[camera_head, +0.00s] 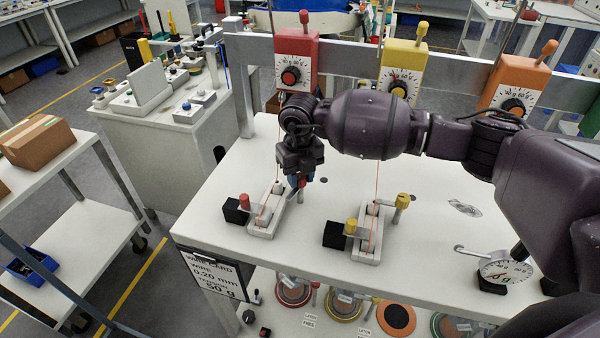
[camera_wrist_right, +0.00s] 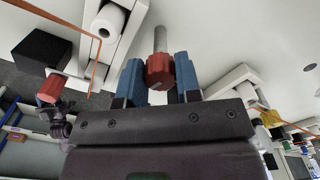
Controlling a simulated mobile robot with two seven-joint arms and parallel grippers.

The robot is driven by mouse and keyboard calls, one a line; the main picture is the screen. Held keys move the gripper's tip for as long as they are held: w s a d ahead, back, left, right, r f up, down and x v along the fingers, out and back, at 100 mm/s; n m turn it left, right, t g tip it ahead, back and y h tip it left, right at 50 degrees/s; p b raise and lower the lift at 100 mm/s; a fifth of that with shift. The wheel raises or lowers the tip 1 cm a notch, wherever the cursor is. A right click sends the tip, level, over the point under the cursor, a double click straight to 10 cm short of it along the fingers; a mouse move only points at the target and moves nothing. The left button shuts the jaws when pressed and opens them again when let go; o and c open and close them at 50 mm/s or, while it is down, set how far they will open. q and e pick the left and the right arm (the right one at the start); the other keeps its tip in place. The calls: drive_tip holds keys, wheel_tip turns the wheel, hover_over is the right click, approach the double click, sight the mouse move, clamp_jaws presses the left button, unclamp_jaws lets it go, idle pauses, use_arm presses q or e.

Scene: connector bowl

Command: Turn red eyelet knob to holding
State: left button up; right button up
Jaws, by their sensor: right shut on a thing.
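The red eyelet knob (camera_wrist_right: 158,70) is a ribbed red cap on a grey post, between the two blue fingers of my right gripper (camera_wrist_right: 159,77) in the wrist view. The gripper is shut on it. In the head view my right gripper (camera_head: 298,182) points down at the right side of the left white fixture (camera_head: 262,226), and the knob is mostly hidden behind the fingers. Another red knob (camera_head: 244,200) stands at that fixture's left side, by a black block (camera_head: 235,211); it also shows in the wrist view (camera_wrist_right: 50,88). My left gripper is not in view.
A second fixture (camera_head: 367,238) with yellow knobs stands to the right, and a round dial gauge (camera_head: 505,270) farther right. Red (camera_head: 296,60), yellow (camera_head: 402,68) and orange (camera_head: 514,88) dial boxes line the rear rail. Thin wires run down to the fixtures.

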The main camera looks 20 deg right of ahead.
sight(301, 176)
drive_tip(key=m+p, duration=0.1)
drive_tip(key=m, duration=0.1)
drive_tip(key=shift+r+m, duration=0.1)
drive_tip(key=shift+m, duration=0.3)
drive_tip(key=m+p, duration=0.1)
drive_tip(key=m, duration=0.3)
drive_tip(key=shift+m, duration=0.3)
drive_tip(key=m+p, duration=0.1)
drive_tip(key=m, duration=0.2)
drive_tip(key=shift+d+m, duration=0.1)
drive_tip(key=shift+m, duration=0.2)
drive_tip(key=shift+m+p, duration=0.65)
drive_tip(key=shift+m, duration=1.25)
drive_tip(key=o, duration=0.9)
drive_tip(key=shift+s, duration=0.1)
wheel_tip(301, 176, up, 11)
drive_tip(key=shift+f+b, duration=0.15)
drive_tip(key=shift+b, duration=0.4)
